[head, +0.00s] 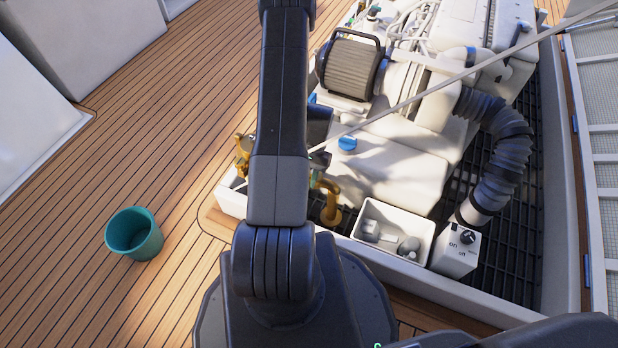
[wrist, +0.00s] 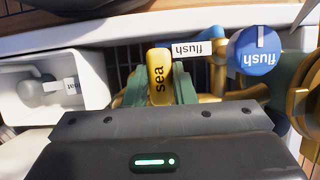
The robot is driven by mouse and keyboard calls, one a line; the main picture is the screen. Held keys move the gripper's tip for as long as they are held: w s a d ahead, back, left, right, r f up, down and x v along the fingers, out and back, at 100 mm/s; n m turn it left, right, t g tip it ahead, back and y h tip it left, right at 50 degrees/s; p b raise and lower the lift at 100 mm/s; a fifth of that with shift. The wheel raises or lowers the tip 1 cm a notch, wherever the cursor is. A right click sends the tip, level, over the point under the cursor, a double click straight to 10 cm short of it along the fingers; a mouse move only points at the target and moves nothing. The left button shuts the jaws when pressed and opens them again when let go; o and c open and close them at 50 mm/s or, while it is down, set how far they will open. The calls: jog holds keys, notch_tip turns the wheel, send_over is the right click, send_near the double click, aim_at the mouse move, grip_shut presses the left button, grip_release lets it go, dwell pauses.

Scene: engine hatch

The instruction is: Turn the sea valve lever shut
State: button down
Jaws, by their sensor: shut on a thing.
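The sea valve lever (wrist: 158,72) is a yellow handle marked "sea" in the middle of the wrist view, its long side running up and down the picture. My gripper (wrist: 161,92) has its green fingers on either side of the lever and is shut on it. The lower part of the lever is hidden by my gripper's body.
A blue round "flush" knob (wrist: 257,50) and a white "flush" tag (wrist: 194,49) are close on the right. A white open box (head: 365,247) and a switch box (head: 457,251) stand inside the hatch edge. A teal bucket (head: 134,234) stands on the open deck.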

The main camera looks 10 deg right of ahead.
dwell(0.3)
jog(key=c, duration=1.2)
grip_release()
jog(key=p+v, duration=0.4)
jog(key=v, duration=1)
jog(key=shift+f, duration=0.15)
jog(key=b+x, duration=0.4)
jog(key=x, duration=0.9)
jog(key=shift+s+a+f, duration=0.1)
jog(key=shift+s+f, duration=0.05)
jog(key=shift+f, duration=0.15)
jog(key=shift+r, duration=0.1)
